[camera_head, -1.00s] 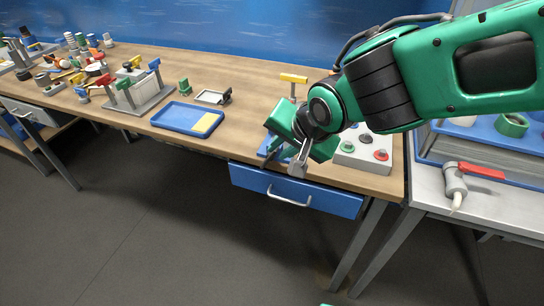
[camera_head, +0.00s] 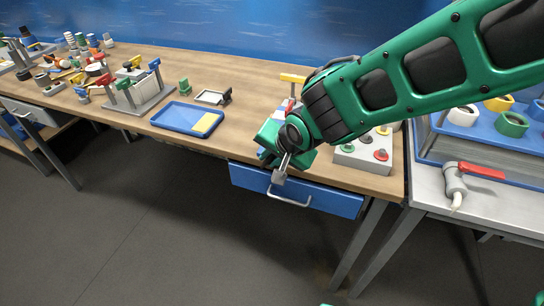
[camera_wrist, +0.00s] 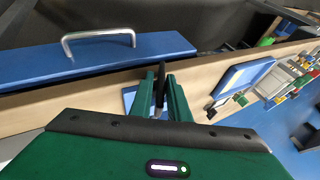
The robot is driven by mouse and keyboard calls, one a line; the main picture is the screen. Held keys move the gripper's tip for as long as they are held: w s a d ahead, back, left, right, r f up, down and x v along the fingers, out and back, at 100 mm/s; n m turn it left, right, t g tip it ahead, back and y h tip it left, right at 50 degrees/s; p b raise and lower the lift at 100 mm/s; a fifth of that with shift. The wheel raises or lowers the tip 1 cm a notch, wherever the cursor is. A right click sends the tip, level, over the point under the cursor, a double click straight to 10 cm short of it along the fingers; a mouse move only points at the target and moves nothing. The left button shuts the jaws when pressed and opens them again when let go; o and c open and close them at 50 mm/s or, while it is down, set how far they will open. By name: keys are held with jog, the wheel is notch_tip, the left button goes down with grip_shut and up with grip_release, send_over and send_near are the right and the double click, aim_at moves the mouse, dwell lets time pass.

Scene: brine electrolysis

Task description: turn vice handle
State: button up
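My gripper (camera_wrist: 160,80) is at the front edge of the wooden workbench, above the blue drawer. In the wrist view its two green fingers stand on either side of a dark rod (camera_wrist: 160,88), which looks like the vice handle. I cannot tell whether the fingers press on it. A small blue patch beside the left finger (camera_wrist: 129,96) looks like part of the vice. In the head view my gripper (camera_head: 266,156) and arm cover most of the vice, so the handle's angle is unclear there.
The blue drawer (camera_head: 250,180) with its metal handle (camera_head: 290,201) lies just below. A button box (camera_head: 361,157) stands close on the right. A yellow-topped post (camera_head: 293,78) is behind my gripper. A blue tray (camera_head: 178,119) lies to the left.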

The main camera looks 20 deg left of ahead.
grip_shut()
jog(key=shift+h, duration=0.3)
jog(key=h, duration=0.3)
jog(key=shift+a+n, duration=0.15)
jog(key=shift+n, duration=0.25)
jog(key=n+h, duration=0.1)
jog(key=h, duration=0.4)
jog(key=shift+s+a+g, duration=0.1)
jog(key=shift+a+g, duration=0.05)
jog(key=shift+g, duration=0.25)
jog(key=n+h, duration=0.1)
jog(key=h, duration=0.3)
jog(key=shift+h, duration=0.4)
jog(key=shift+f+n+t+h, duration=0.1)
jog(key=shift+n+t+h, duration=0.35)
jog(key=shift+h, duration=1.55)
jog(key=shift+n+h, duration=0.25)
jog(key=shift+h, duration=0.15)
